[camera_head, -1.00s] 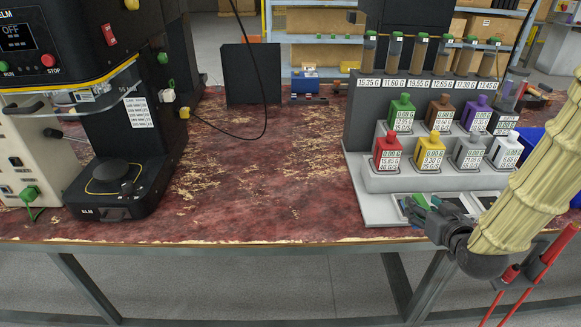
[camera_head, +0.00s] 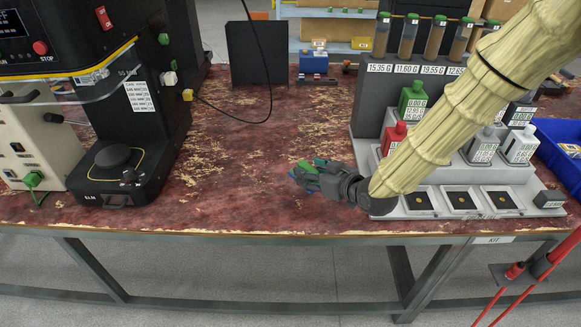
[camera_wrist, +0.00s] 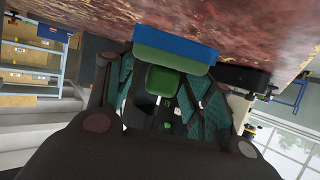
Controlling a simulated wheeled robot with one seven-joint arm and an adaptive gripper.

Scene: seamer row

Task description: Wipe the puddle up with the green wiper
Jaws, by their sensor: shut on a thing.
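The green wiper (camera_wrist: 165,82) is in my gripper, with a green grip between the fingers and a broad green and blue head (camera_wrist: 172,50) in front of them. In the head view my gripper (camera_head: 312,175) is shut on it at the bench's front half, left of the rack. Only bits of green and blue of the wiper (camera_head: 296,174) show there. The head is close to the red worn bench top (camera_head: 230,150); I cannot tell whether it touches. I cannot make out the puddle in either view; the bench top is mottled with bare patches.
A rack of coloured bottles (camera_head: 411,100) stands right of my gripper, with dark pans on its base (camera_head: 525,193). A black machine (camera_head: 115,180) stands on the left. A black panel (camera_head: 257,52) and a blue box (camera_head: 314,62) are at the back. The bench middle is clear.

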